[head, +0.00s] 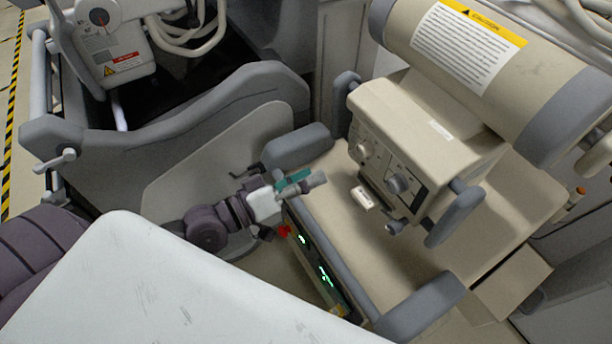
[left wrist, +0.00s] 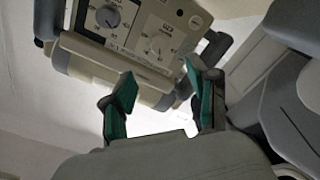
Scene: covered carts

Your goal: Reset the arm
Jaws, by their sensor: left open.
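My left arm (head: 225,222) comes in from the left in the head view. Its gripper (head: 300,182), with green finger pads, is over the near left edge of a beige cart. In the left wrist view the two green-padded fingers (left wrist: 163,98) stand apart with nothing between them, so the left gripper is open and empty. A beige control box with dials (head: 425,140) stands just to the right of the gripper in the head view. It also shows beyond the fingers in the left wrist view (left wrist: 135,30). My right gripper is not in view.
A beige cylinder with a caution label (head: 480,70) lies behind the box. The cart's grey bumpers (head: 297,147) and lit green display panel (head: 318,262) are close to my left arm. A grey cart (head: 200,105) stands at the left. A white surface (head: 150,285) fills the front.

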